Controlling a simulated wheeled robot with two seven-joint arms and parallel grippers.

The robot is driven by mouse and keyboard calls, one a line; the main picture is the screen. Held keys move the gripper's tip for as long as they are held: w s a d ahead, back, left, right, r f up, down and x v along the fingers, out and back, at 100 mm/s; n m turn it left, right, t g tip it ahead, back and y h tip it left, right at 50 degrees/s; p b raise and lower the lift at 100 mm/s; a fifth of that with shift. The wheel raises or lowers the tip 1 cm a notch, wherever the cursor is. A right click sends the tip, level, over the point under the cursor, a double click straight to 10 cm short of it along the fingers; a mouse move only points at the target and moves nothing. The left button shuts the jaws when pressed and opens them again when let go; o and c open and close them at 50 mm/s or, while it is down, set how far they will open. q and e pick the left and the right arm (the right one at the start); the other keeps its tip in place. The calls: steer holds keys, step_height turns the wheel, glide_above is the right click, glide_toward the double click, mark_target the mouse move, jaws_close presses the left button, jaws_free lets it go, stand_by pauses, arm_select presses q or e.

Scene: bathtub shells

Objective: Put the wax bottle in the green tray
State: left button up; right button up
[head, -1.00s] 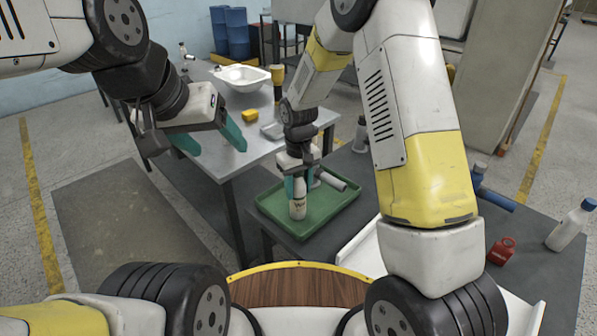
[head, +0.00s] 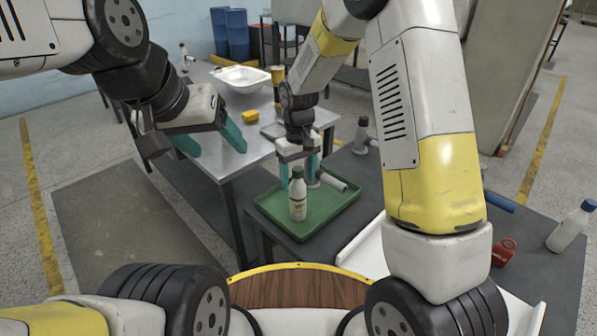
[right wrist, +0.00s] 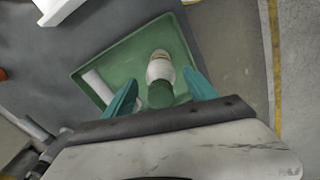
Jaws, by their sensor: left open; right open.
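The wax bottle (head: 298,199), white with a dark green cap, stands upright in the green tray (head: 325,226), toward its left side. The bottle also shows in the right wrist view (right wrist: 160,68), with the tray (right wrist: 90,72) around it. My right gripper (head: 299,182) is open just above and behind the bottle. In the right wrist view its teal fingers (right wrist: 160,92) are spread on either side of the cap, with gaps visible. My left gripper (head: 215,143) is open and empty, over the edge of the grey table at the left.
A grey cylindrical part (head: 332,181) lies in the tray's back right. A yellow block (head: 250,116) and a white basin (head: 241,79) are on the grey table (head: 222,157). A red can (head: 504,252) and another white bottle (head: 571,226) stand on the dark table at right.

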step_height(320, 180, up, 7)
steer(key=shift+r, duration=0.1)
steer(key=s+d+r+m+t+y, duration=0.1)
steer(key=s+d+r, duration=0.3)
steer(key=r, duration=0.3)
steer(key=s+d+r+m+t+y, duration=0.1)
steer(key=s+d+r+m+t, duration=0.1)
steer(key=s+d+r, duration=0.35)
steer(key=s+d+r+m+t, duration=0.1)
steer(key=s+d+r, duration=0.1)
steer(key=s, duration=0.4)
steer(key=s+d+r+m+t, duration=0.1)
steer(key=s+d+r+t, duration=0.1)
steer(key=s, duration=0.3)
steer(key=shift+s+d+r, duration=0.25)
steer(key=shift+s+d, duration=0.1)
steer(key=shift+d, duration=0.05)
